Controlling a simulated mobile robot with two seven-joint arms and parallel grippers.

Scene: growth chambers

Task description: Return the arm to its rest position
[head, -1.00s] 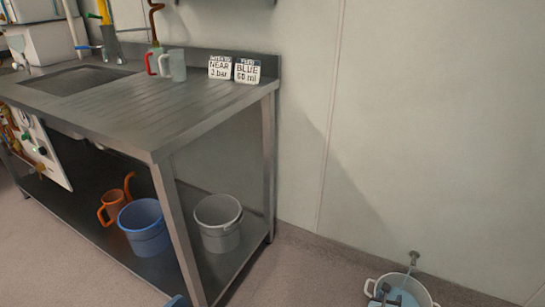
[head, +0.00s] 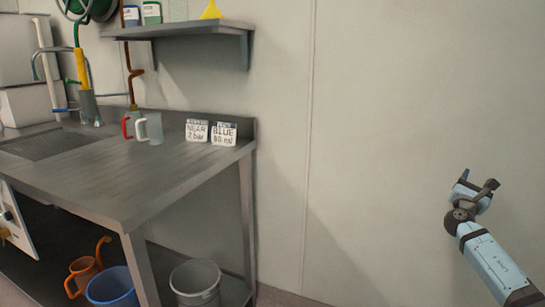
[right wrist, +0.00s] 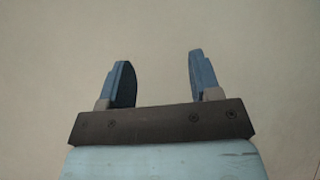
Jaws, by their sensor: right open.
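My right arm comes in from the lower right of the head view, light blue with dark joints. Its gripper (head: 474,190) is raised in front of the bare wall, to the right of the steel bench and well apart from it. In the right wrist view the two blue fingers of the right gripper (right wrist: 158,82) stand wide apart with nothing between them. Only plain pale surface shows beyond them. My left gripper is not in view.
The steel bench (head: 110,185) fills the left, with a red-handled jug (head: 132,122), a clear jug (head: 152,128) and two label cards (head: 210,132) on top. A wall shelf (head: 180,29) hangs above. Below are a blue bucket (head: 112,288) and a grey bucket (head: 196,283). The right wall area is clear.

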